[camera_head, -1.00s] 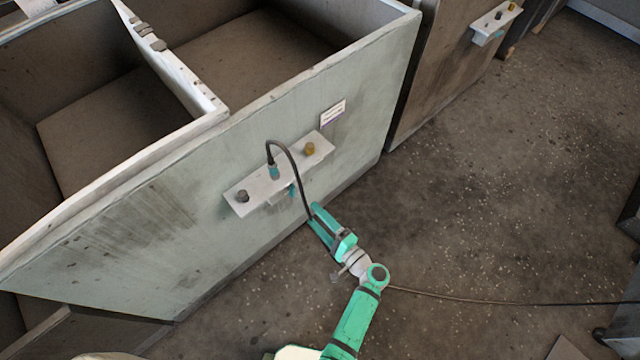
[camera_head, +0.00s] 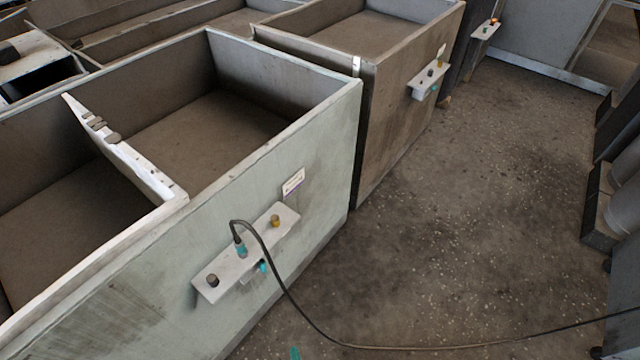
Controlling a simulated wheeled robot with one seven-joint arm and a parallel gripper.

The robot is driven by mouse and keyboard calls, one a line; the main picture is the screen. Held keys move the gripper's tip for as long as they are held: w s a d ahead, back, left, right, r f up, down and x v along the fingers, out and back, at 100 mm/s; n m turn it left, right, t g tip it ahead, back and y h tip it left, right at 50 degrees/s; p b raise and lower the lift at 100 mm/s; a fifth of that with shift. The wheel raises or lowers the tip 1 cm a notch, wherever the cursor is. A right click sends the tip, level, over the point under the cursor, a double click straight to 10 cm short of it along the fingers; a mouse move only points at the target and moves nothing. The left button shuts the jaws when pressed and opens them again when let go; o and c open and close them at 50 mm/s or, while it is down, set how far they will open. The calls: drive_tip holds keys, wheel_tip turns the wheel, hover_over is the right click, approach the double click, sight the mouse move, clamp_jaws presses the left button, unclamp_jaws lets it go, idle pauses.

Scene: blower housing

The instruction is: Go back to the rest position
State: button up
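Only a small green tip of my arm or gripper (camera_head: 295,352) shows at the bottom edge of the head view. The rest of my arm is out of the picture, and I cannot see the fingers' opening. The tip is below and apart from the grey bracket (camera_head: 222,282) on the pale green housing wall (camera_head: 318,180). A black cable (camera_head: 290,292) ends in a teal plug (camera_head: 241,250) standing in the middle of that bracket. The cable arches over, drops to the floor and runs right.
The bracket also carries a dark knob (camera_head: 212,280) and a brass knob (camera_head: 275,221). A brown housing (camera_head: 400,115) with a similar bracket (camera_head: 428,80) stands behind. Dark machinery (camera_head: 622,205) lines the right edge. The speckled floor (camera_head: 470,220) between is open, crossed by the cable.

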drive_tip(key=s+d+r+n+t+h, duration=0.1)
drive_tip(key=s+r+n+t, duration=0.1)
drive_tip(key=r, duration=0.7)
drive_tip(key=s+d+r+n+t+h, duration=0.1)
drive_tip(key=s+r+n, duration=0.2)
drive_tip(key=r, duration=0.7)
drive_tip(key=s+d+r+n+t+h, duration=0.1)
drive_tip(key=s+r, duration=0.3)
drive_tip(key=r, duration=0.5)
drive_tip(key=shift+d+r+n+t+h, duration=0.3)
drive_tip(key=shift+r+n+t+h, duration=0.1)
drive_tip(key=shift+n+t, duration=0.35)
